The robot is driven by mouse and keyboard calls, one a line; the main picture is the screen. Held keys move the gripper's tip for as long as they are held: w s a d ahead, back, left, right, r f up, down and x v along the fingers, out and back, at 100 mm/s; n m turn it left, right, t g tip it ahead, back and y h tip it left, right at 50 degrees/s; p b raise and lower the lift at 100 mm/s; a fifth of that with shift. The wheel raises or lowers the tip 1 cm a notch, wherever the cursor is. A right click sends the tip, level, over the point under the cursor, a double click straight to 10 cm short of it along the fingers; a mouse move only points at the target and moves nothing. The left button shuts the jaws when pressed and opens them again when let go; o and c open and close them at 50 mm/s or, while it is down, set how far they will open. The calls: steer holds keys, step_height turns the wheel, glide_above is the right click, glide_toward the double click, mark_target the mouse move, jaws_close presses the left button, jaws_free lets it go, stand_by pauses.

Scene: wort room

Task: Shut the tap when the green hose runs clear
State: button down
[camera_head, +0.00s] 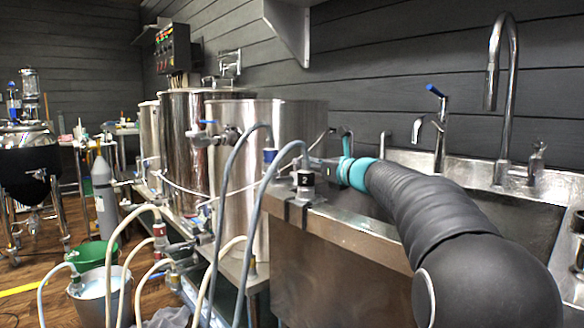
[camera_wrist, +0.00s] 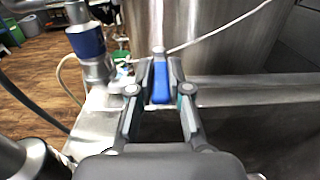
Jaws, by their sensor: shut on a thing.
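My gripper (camera_wrist: 160,75) is shut on a blue tap handle (camera_wrist: 160,88), with one finger on each side of it. The handle stands just in front of a steel tank's wall. In the head view my gripper (camera_head: 325,163) reaches past the sink's left end, and its grip is too small to make out. Grey-blue hoses (camera_head: 226,165) and cream hoses (camera_head: 118,240) arch down at the centre left. I cannot make out a clearly green hose. A pale hose (camera_head: 43,290) runs into a grey bucket (camera_head: 118,305) holding whitish liquid. Whether any flow is clear cannot be seen.
Steel tanks (camera_head: 225,170) stand close behind the gripper. A coupling with a blue band (camera_wrist: 86,42) is left of it. A steel sink (camera_head: 340,270) with tall taps (camera_head: 505,100) lies right.

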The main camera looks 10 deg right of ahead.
steer(key=shift+r, duration=0.1)
steer(key=c, duration=1.1)
jaws_free()
steer(key=shift+a, duration=0.1)
steer(key=v, duration=1.2)
